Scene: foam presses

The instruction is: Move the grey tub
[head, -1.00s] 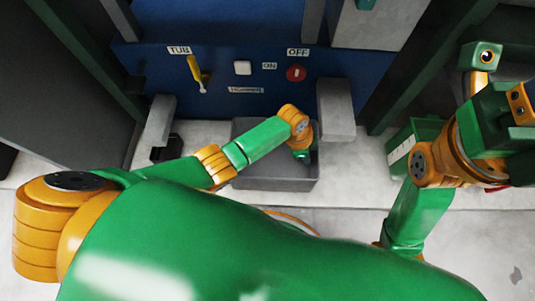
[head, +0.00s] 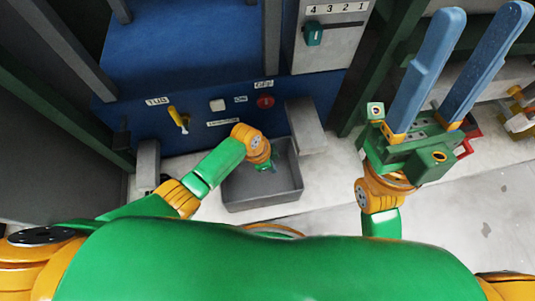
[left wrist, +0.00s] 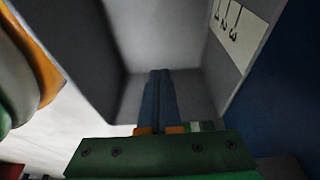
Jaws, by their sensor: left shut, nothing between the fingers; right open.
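The grey tub (head: 262,200) is an open box standing on the pale floor in front of the blue machine in the head view. My left wrist hangs over its left part and hides some of its inside. In the left wrist view, my left gripper (left wrist: 160,74) has its blue fingers shut together, with nothing between them, pointing into the tub (left wrist: 155,30).
The blue machine (head: 190,50) carries a yellow lever (head: 178,118) under a TUB label, a white button (head: 217,105) and a red button (head: 265,102). A grey block (head: 306,127) juts out close to the tub's right. A teal knob (head: 313,33) is on a grey panel.

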